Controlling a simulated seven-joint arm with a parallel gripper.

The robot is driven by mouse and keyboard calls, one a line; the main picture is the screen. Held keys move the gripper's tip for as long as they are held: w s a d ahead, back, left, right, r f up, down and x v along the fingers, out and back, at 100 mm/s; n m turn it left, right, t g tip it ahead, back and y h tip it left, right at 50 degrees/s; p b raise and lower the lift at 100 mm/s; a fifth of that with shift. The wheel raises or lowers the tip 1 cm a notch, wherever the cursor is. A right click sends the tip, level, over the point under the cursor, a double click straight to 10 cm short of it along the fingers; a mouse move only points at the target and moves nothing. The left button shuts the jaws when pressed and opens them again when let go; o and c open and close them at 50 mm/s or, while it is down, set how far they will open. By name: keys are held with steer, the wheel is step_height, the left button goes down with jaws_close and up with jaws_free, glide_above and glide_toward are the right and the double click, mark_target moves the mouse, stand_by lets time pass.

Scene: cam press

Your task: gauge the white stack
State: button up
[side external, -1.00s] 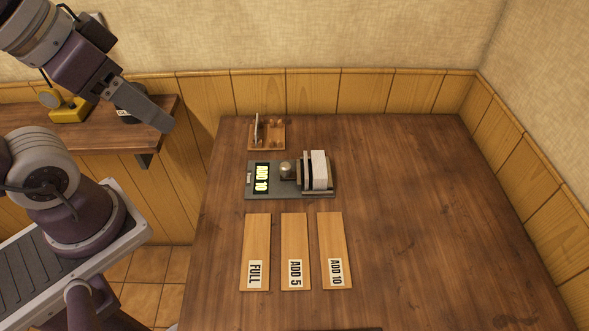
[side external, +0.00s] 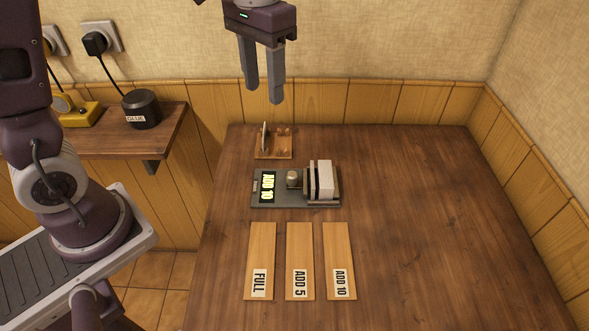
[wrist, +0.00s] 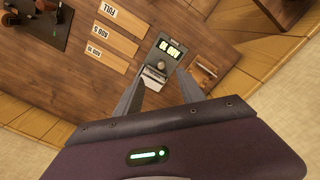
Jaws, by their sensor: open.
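A white stack (side external: 323,178) stands on edge in the holder at the right end of a dark grey gauge (side external: 283,201), with a dark band or plate along its left side. The gauge's lit display (side external: 267,187) reads ADD 10. A round metallic knob (side external: 293,178) sits between display and stack. My gripper (side external: 263,95) is open and empty, pointing down, high above the far edge of the table. In the wrist view the stack (wrist: 154,75) shows between my two fingers, well beyond their tips.
Three wooden strips lie in front of the gauge: FULL (side external: 261,250), ADD 5 (side external: 300,250) and ADD 10 (side external: 338,250). A small wooden rack (side external: 273,155) with an upright disc stands behind it. The table's right side is clear. A side shelf holds a black cylinder (side external: 141,107) and yellow device (side external: 85,117).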

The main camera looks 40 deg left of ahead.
mark_target(293, 173)
steer(key=w+d+f+g, duration=0.1)
steer(key=w+f+g, duration=0.1)
steer(key=w+f, duration=0.35)
steer(key=w+f+g, duration=0.2)
steer(key=f, duration=0.7)
steer(key=shift+g, duration=0.3)
steer(key=x, duration=0.3)
steer(key=w+x, duration=0.1)
steer(key=x, duration=0.2)
steer(key=w+f+x, duration=0.1)
steer(key=x, duration=0.3)
steer(key=shift+w+f, duration=0.1)
jaws_close()
